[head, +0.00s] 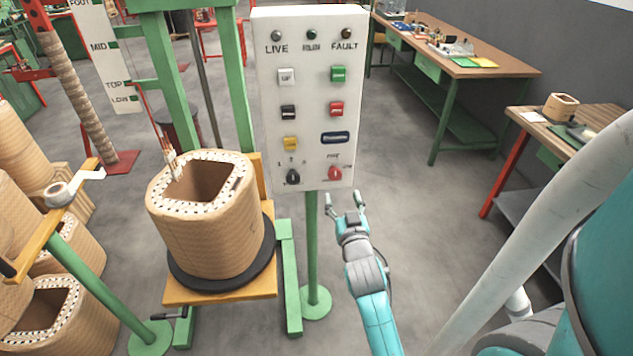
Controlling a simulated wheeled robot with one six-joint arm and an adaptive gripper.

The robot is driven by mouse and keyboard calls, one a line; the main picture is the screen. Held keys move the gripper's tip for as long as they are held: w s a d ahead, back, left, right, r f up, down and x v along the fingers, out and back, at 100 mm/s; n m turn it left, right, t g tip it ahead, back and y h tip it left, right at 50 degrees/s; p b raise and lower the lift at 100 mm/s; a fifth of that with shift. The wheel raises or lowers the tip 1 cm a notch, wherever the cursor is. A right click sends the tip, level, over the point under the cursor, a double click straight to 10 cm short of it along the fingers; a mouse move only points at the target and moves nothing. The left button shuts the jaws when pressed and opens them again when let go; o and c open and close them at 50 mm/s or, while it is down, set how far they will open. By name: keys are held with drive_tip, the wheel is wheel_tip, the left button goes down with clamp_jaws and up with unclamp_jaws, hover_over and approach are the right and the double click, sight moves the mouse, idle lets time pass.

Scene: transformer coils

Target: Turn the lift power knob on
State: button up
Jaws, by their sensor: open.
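The white control panel (304,100) stands upright on a green post. A red knob (335,173) sits at its lower right under a small label that is hard to read. A black knob (293,177) sits at its lower left, with numbers around it. My gripper (345,200) is open and empty, just below and slightly right of the red knob in the picture. It appears apart from the panel; the depth gap is hard to judge. The red knob is not covered by the gripper, but its exact pointer direction is too small to tell.
A large wrapped coil (208,225) stands on the lift platform (222,292), left of the panel. The green post (311,240) rises beside my gripper. A workbench (470,62) is at the back right and a smaller table (585,115) at the right. Floor between is clear.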

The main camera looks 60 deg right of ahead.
sight(335, 175)
drive_tip(key=x, duration=1.1)
drive_tip(key=c, duration=1.1)
